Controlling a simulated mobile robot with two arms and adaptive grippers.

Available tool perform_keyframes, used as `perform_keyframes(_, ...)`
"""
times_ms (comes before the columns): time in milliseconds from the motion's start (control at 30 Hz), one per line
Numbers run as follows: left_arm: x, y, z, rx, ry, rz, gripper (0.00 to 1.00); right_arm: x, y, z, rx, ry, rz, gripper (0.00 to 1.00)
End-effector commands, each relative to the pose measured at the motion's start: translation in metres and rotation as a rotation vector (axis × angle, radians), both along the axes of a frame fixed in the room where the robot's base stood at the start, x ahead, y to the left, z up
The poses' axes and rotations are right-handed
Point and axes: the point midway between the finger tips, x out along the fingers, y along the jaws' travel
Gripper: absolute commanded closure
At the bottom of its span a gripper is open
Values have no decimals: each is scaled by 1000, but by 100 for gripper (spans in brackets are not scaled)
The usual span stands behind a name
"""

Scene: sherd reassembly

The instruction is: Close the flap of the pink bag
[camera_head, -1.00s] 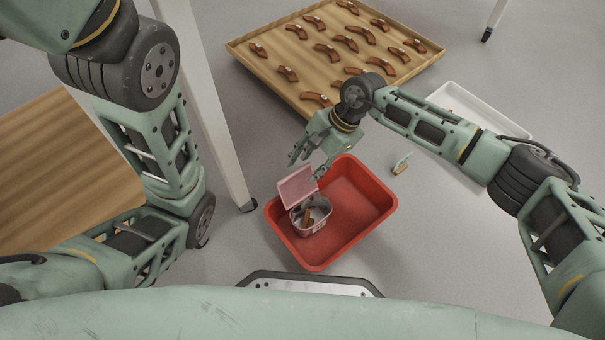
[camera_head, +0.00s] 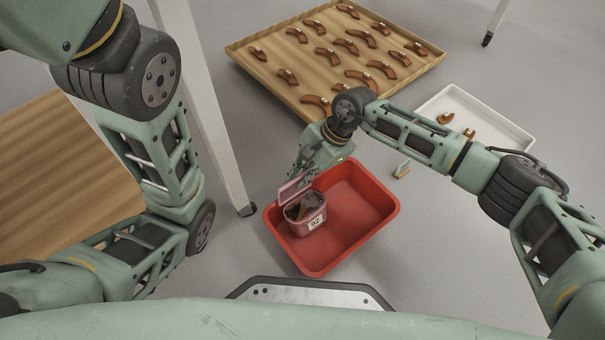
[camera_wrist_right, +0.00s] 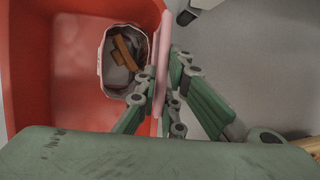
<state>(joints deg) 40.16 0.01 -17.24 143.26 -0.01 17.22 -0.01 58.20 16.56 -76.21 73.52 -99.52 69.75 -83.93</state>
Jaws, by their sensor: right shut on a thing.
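The pink bag (camera_head: 312,221) stands at the left end of the red bin (camera_head: 362,225), with a "92" label on its front. Its mouth is open and brown sherds (camera_wrist_right: 126,52) show inside. The pink flap (camera_head: 291,190) is raised at the bag's far left edge; in the right wrist view the flap (camera_wrist_right: 163,52) is seen nearly edge-on. My right gripper (camera_wrist_right: 167,85) is shut on the flap, with fingers on both sides of it. In the head view my right gripper (camera_head: 303,178) is at the flap, its fingertips partly hidden. My left gripper is out of view.
A wooden tray (camera_head: 262,83) with several curved brown sherds lies behind. A white tray (camera_head: 500,133) holds a few sherds at the right. A small upright item (camera_head: 402,168) is on the floor beside the red bin. A white table leg (camera_head: 225,165) stands left of the bin.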

Motion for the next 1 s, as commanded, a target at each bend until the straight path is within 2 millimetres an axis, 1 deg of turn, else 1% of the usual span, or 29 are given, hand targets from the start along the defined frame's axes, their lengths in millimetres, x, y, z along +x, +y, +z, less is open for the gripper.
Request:
perform_keyframes(633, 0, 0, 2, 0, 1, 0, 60, 0, -1, 2, 16, -17, -1, 100)
perform_keyframes(833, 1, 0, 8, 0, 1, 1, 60, -6, -6, 4, 71, -78, -2, 100)
perform_keyframes(1000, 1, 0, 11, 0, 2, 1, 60, -14, -13, 4, 150, -167, -2, 100)
